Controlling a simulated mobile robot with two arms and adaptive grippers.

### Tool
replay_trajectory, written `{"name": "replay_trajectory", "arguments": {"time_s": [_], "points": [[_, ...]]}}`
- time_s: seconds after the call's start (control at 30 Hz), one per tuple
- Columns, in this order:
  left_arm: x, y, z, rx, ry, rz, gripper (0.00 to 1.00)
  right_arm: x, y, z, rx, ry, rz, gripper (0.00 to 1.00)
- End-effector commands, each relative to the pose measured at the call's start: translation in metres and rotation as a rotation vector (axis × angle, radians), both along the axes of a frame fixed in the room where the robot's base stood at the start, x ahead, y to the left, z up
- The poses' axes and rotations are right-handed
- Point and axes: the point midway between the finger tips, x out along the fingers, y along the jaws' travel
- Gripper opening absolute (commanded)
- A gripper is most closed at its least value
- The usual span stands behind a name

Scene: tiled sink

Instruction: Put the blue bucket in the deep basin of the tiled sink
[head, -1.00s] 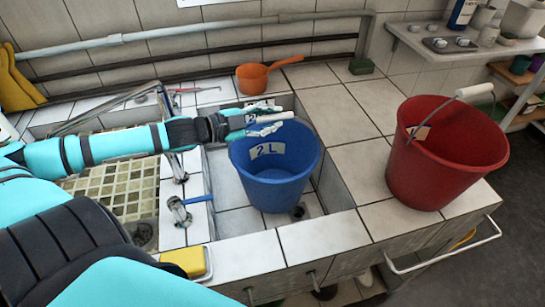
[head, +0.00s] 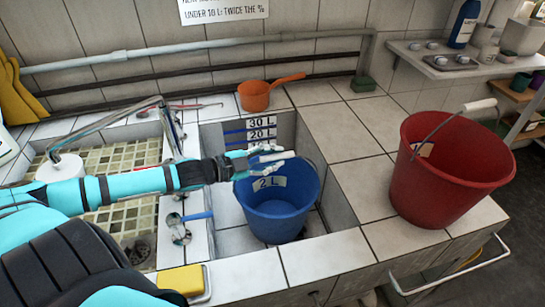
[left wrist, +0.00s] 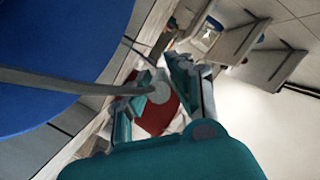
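The blue bucket (head: 284,213), marked 2 L, is upright inside the deep basin (head: 330,250) of the tiled sink, below its rim. I cannot tell whether it touches the basin floor. My left gripper (head: 270,158) is above the bucket's mouth, with its fingers around the white handle grip. In the left wrist view, the grip (left wrist: 158,93) is seen end-on between the fingers of my left gripper (left wrist: 168,72), and the bucket's blue wall (left wrist: 50,60) fills the upper left. My right gripper is not in view.
A red bucket (head: 447,175) stands on the tiled counter to the right. An orange ladle (head: 256,95) lies behind the basin. A tap with a blue lever (head: 194,216) and a yellow sponge (head: 182,280) are left of the basin. The shallow tiled basin (head: 95,160) is further left.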

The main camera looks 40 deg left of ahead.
Motion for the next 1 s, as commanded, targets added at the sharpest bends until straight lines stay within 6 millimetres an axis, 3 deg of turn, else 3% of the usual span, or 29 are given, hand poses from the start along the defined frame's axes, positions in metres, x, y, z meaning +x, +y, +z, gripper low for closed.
{"name": "replay_trajectory", "arguments": {"time_s": [0.03, 0.13, 0.57, 1.0], "points": [[0.0, 0.0, 0.0, 0.0, 0.001, 0.001, 0.28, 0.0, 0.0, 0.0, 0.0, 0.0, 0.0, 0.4], [0.0, 0.0, 0.0, 0.001, 0.001, 0.0, 0.41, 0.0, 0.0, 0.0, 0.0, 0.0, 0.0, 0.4], [-0.005, 0.002, 0.004, 0.0, 0.003, 0.0, 0.41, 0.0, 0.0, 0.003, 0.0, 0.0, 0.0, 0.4], [-0.046, 0.023, 0.013, 0.0, 0.006, 0.001, 0.41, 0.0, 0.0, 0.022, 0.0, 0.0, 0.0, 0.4]]}}
